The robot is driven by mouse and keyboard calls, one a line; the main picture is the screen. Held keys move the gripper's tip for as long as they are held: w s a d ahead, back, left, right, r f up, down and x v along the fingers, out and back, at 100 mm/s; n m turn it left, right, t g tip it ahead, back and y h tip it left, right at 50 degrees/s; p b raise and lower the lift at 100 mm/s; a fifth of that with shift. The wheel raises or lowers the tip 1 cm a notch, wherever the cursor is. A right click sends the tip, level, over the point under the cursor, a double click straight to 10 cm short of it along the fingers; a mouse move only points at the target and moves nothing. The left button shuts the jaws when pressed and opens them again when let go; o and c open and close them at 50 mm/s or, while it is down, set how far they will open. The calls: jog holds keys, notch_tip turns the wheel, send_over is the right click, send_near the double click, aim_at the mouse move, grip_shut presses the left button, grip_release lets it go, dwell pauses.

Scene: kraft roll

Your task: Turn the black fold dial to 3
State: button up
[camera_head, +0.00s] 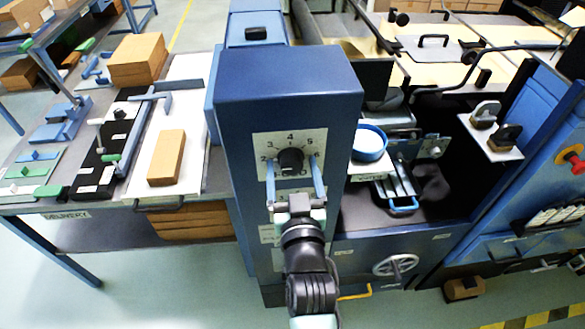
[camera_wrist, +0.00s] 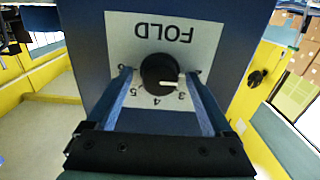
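The black fold dial (camera_head: 290,160) sits on a white numbered plate (camera_head: 262,142) on the front of a blue cabinet. In the wrist view the dial (camera_wrist: 160,73) appears upside down below the word FOLD. Its white mark points to the right there, towards the 2 and 3 side; the exact setting is hard to read. My gripper (camera_head: 292,163) is in front of the plate, with its blue fingers on either side of the dial. In the wrist view the fingers (camera_wrist: 159,74) are wide apart, with gaps between them and the dial.
A bench (camera_head: 60,209) with a cardboard block (camera_head: 166,158) and tools stands left of the blue cabinet (camera_head: 285,90). To the right are a blue round container (camera_head: 369,143), a handwheel (camera_head: 396,265) and a red button (camera_head: 577,163). The floor in front is mostly clear.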

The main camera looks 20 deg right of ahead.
grip_shut()
jog(key=shift+r+m, duration=0.1)
jog(key=shift+m, duration=0.3)
jog(key=m+p, duration=0.1)
jog(key=m, duration=0.2)
jog(key=shift+r+m+p, duration=0.1)
jog(key=shift+m+p, duration=0.25)
jog(key=shift+m, duration=0.05)
jog(key=shift+m+p, duration=0.7)
jog(key=shift+m, duration=1.4)
grip_release()
jog(key=shift+o, duration=0.3)
